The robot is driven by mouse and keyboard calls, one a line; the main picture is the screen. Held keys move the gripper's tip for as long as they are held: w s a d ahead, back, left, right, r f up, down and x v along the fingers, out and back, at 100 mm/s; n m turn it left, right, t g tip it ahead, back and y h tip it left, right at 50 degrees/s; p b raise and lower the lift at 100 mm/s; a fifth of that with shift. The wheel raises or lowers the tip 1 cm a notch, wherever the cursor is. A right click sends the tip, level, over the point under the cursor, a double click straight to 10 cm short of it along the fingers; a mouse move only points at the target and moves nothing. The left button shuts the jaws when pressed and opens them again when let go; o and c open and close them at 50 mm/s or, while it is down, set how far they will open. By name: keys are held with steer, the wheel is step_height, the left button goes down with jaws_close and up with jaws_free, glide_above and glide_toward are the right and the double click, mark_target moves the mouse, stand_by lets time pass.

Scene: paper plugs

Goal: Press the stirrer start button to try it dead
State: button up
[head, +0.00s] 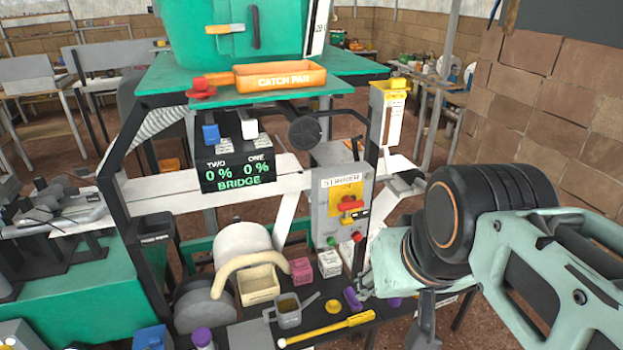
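The grey stirrer box (326,215), labelled STIRRER, is mounted on the right side of the black frame. A yellow plate (345,192) on its front carries a red switch handle (350,203), with a small dark tag beside it. Below, a green button (331,241) sits at left and a red button (357,237) at right. No label is readable on either button. My gripper (388,288) is right of and below the box, seemingly apart from both buttons. Its fingers are partly hidden by its own body, so I cannot tell whether they are open.
A black bench holds a cream bin (259,285), a grey scoop (289,312), a yellow stick (335,327) and small blocks. A display (238,173) reads TWO 0 %, ONE 0 %, BRIDGE. An orange catch pan (280,77) is above. A brick wall (560,90) stands at right.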

jaws_close()
stand_by(1.4)
